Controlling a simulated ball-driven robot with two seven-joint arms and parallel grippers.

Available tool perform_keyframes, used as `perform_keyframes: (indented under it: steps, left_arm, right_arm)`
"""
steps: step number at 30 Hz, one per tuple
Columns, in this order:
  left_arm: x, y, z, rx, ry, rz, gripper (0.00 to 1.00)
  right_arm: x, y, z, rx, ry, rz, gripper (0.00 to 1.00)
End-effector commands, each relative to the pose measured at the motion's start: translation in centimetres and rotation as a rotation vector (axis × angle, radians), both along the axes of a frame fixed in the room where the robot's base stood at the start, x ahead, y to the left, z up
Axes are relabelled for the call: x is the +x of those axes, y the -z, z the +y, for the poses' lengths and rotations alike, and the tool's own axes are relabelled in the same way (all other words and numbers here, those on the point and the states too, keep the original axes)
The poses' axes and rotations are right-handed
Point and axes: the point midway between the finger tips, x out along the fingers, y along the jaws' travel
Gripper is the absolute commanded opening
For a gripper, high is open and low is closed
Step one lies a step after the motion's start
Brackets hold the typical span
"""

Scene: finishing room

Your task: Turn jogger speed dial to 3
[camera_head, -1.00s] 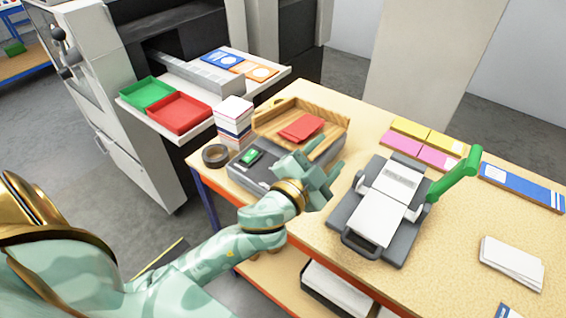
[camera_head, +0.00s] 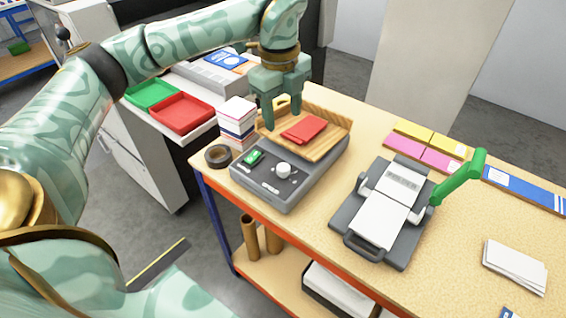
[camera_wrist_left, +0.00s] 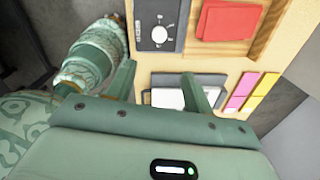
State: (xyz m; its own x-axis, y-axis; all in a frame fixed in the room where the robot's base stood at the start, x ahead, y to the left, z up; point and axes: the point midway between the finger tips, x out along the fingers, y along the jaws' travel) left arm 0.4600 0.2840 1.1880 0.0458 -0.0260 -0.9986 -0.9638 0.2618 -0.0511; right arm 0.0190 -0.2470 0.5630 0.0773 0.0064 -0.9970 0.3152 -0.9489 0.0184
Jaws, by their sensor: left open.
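The jogger is a grey box (camera_head: 265,190) with a wooden tray (camera_head: 338,138) behind its control panel. Its white round speed dial (camera_head: 283,170) is uncovered on the panel, and the dial also shows in the left wrist view (camera_wrist_left: 159,35) with pale marks around it. The dial's setting is too small to read. My right gripper is not in view.
Red sheets (camera_head: 304,129) lie in the tray. A green switch (camera_head: 254,157) sits on the panel. A tape roll (camera_head: 218,156) and a paper stack (camera_head: 237,122) stand left of the jogger. A grey device with a green lever (camera_head: 459,177) stands to the right.

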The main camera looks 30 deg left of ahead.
Motion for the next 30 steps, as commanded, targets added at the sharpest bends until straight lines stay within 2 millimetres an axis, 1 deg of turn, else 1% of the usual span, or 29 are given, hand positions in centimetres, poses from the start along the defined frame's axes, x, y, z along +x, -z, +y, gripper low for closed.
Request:
perform_keyframes:
  steps: [2, 5, 8, 15, 18, 21, 25, 30]
  left_arm:
    - [0.0, 0.1, 0.6, 0.017, -0.035, 0.005, 0.52]
    - [-0.1, 1.3, 0.6, 0.018, -0.038, 0.010, 0.52]
    - [0.0, 3.5, 0.5, 0.018, -0.035, 0.011, 0.52]
    - [0.2, 9.7, 0.4, 0.016, -0.031, 0.012, 0.52]
    - [0.3, 12.0, 0.3, 0.015, -0.031, 0.009, 0.52]
    - [0.4, 13.8, 0.3, 0.015, -0.032, 0.009, 0.52]
    - [0.5, 15.3, 0.3, 0.015, -0.030, 0.007, 0.52]
    - [0.6, 16.0, 0.3, 0.015, -0.030, 0.005, 0.52]
  right_arm:
    - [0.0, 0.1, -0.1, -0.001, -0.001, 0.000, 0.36]
    - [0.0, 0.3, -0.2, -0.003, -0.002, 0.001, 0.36]
    - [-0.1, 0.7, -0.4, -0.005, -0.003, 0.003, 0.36]
    - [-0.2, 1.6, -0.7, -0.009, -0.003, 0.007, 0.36]
    - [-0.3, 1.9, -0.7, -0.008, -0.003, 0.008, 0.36]
    - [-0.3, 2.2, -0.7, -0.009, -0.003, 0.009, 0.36]
    - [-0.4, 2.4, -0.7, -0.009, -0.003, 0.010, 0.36]
    - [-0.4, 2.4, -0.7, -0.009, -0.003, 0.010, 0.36]
